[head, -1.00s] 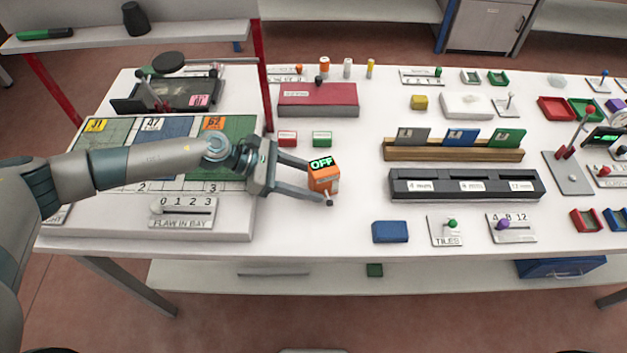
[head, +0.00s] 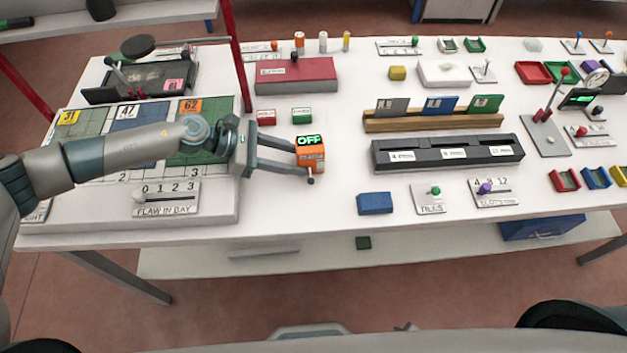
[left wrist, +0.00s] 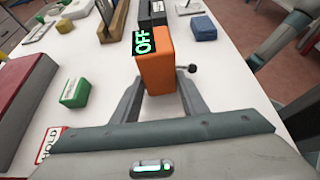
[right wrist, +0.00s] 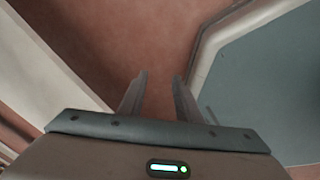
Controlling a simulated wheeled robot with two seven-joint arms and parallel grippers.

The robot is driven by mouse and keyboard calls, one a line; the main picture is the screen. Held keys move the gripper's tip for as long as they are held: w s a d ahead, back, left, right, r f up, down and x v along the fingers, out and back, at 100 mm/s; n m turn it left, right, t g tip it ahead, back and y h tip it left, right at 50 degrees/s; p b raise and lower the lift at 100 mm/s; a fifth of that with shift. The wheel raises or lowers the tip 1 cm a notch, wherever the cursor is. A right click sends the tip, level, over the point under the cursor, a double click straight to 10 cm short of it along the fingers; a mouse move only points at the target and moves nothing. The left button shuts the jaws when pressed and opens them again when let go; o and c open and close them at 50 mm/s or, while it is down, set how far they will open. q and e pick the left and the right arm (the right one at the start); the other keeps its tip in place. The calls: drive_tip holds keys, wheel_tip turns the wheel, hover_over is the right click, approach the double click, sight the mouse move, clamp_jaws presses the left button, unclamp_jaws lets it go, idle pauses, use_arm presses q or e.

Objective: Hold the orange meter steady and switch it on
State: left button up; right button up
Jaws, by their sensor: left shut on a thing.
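The orange meter (head: 310,158) stands on the white table, its black display reading OFF in green letters. It also shows in the left wrist view (left wrist: 157,70), with a small dark knob (left wrist: 190,68) on a stem at its side. My left gripper (head: 297,160) reaches in from the left and is shut on the meter, one finger on each side. My right gripper (right wrist: 158,85) shows only in its own wrist view, with its fingers apart and nothing between them, over the reddish floor.
A green block (head: 302,116) and a red block (head: 266,117) lie behind the meter. A blue block (head: 375,203) and the tiles lever plate (head: 429,199) are to its front right. A black slotted holder (head: 447,153) stands to the right. The table in front of the meter is clear.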

drive_tip(key=w+a+r+n+t+y, duration=0.1)
drive_tip(key=w+a+r+n+t, duration=0.25)
drive_tip(key=w+r+n, duration=0.6)
drive_tip(key=w+a+r+n+t+y, duration=0.15)
drive_tip(key=w+a+r+n, duration=0.25)
drive_tip(key=w+r+n, duration=0.5)
drive_tip(key=s+a+r+n+t+y, duration=0.15)
drive_tip(key=a+r+n, duration=0.35)
drive_tip(key=r, duration=0.5)
drive_tip(key=s+a+r+n+t+y, duration=0.1)
drive_tip(key=s+a+r+n+y, duration=0.15)
drive_tip(key=r+n, duration=0.6)
drive_tip(key=s+a+r+n+t+y, duration=0.25)
drive_tip(key=a+r, duration=0.25)
drive_tip(key=r, duration=0.8)
drive_tip(key=m+h, duration=0.5)
approach(312, 180)
drive_tip(key=s, duration=0.4)
drive_tip(key=shift+w+d+r+m+h, duration=0.15)
drive_tip(key=shift+r+m, duration=0.2)
drive_tip(key=shift+m, duration=0.25)
drive_tip(key=shift+w+d+r+m+h, duration=0.15)
drive_tip(key=shift+r+m, duration=0.2)
drive_tip(key=shift+m, duration=0.2)
drive_tip(key=shift+w, duration=0.1)
drive_tip(key=x, duration=1.1)
drive_tip(key=shift+w+a+f, duration=0.15)
drive_tip(key=shift+w, duration=0.25)
drive_tip(key=shift+c, duration=0.7)
